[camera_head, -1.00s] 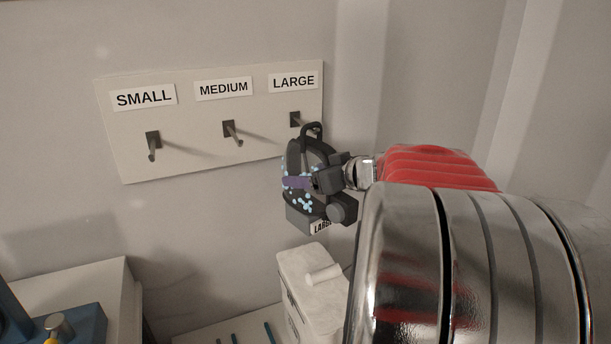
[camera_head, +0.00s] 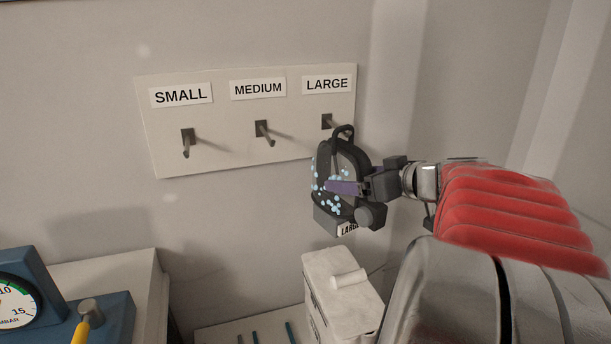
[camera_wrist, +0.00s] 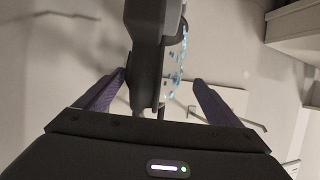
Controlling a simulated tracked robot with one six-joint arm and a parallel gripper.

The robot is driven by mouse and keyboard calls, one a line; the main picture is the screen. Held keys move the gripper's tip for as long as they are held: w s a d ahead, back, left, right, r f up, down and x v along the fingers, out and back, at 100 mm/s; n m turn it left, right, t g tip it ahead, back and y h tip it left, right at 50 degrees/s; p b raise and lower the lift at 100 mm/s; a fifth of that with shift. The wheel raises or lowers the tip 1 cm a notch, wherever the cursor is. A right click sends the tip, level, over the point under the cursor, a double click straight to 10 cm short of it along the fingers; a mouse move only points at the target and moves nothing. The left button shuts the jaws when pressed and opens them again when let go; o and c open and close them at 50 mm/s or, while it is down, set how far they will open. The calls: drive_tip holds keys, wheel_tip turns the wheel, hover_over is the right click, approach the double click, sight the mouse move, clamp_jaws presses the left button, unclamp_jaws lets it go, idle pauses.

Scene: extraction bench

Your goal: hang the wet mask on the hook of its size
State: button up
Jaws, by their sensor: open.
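The wet mask (camera_head: 325,165) is dark grey with pale blue droplets. A tag on its lower edge (camera_head: 348,229) reads "LARG", the rest cut off. It is upright just below the hook under the LARGE sign (camera_head: 327,121). Its top strap loop (camera_head: 343,131) overlaps that hook's peg; the peg's tip is hidden, and the mask appears to hang there. My gripper (camera_head: 350,187) is open, at the mask's right side, a purple finger across its front. In the wrist view the mask (camera_wrist: 150,50) stands between my spread purple fingers (camera_wrist: 160,80), with gaps mostly visible.
The board also bears a SMALL hook (camera_head: 187,141) and a MEDIUM hook (camera_head: 264,133), both empty. A white box (camera_head: 335,290) with a cylindrical knob stands below the mask. A blue device with a gauge (camera_head: 15,300) is at lower left. The wall between is clear.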

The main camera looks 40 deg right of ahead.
drive_tip(key=v, duration=0.7)
drive_tip(key=shift+r, duration=0.1)
